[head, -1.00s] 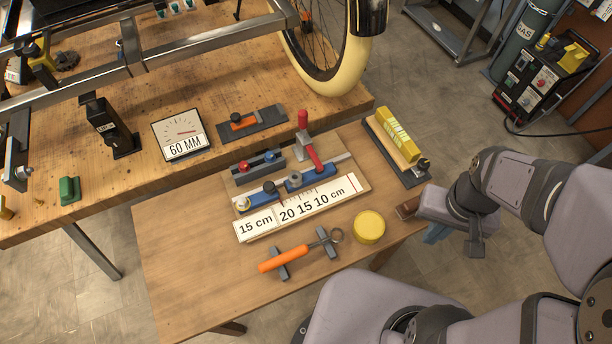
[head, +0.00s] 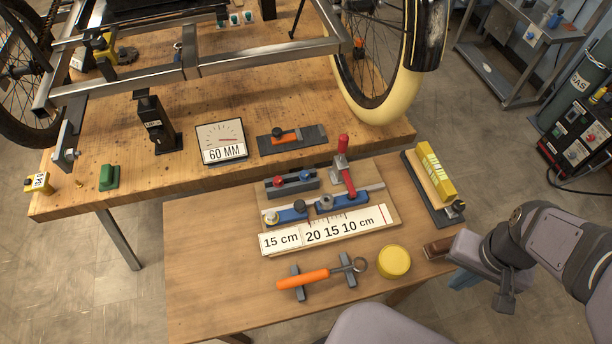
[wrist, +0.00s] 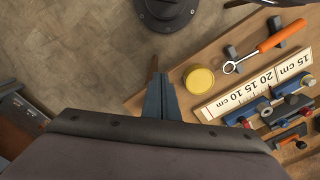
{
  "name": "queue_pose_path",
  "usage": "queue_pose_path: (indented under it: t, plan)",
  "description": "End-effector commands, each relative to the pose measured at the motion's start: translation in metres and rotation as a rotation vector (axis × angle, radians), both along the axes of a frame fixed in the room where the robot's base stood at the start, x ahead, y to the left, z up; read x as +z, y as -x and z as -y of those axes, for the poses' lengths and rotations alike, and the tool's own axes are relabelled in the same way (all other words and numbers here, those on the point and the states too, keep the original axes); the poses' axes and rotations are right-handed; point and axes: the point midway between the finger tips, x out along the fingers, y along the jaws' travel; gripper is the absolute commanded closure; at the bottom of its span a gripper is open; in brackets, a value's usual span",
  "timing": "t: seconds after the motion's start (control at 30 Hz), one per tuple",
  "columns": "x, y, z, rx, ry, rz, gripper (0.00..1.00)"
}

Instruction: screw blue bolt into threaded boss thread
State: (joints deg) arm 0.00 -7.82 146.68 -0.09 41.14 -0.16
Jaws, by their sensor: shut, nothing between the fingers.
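A small bolt with a blue head (head: 305,176) stands in a dark grey rack (head: 290,188) beside a red-headed one. I cannot make out for certain which part is the threaded boss; a round grey metal fitting (head: 325,202) sits on the blue bar of the fixture. My gripper (wrist: 160,82) is shut and empty, with its blue-grey fingers pointing up in the wrist view. In the head view it is at the table's right edge, right of the yellow lid (head: 394,262) and well apart from the blue bolt.
An orange-handled tool (head: 305,278) lies on two grey rests. A ruler board (head: 325,228) lies before the fixture, and a red clamp lever (head: 343,145) stands up there. A yellow block on a dark base (head: 433,175) is behind my gripper. The table's front left is bare.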

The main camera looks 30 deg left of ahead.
Motion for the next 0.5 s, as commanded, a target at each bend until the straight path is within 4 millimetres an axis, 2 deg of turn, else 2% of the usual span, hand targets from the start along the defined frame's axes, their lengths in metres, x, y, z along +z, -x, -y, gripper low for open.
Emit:
queue_pose_path:
  t: [0.47,0.5]
  plan:
    - [0.0000,0.0000,0.0000,0.000,0.000,0.000,1.00]
    - [0.0000,0.0000,0.0000,0.000,0.000,0.000,0.93]
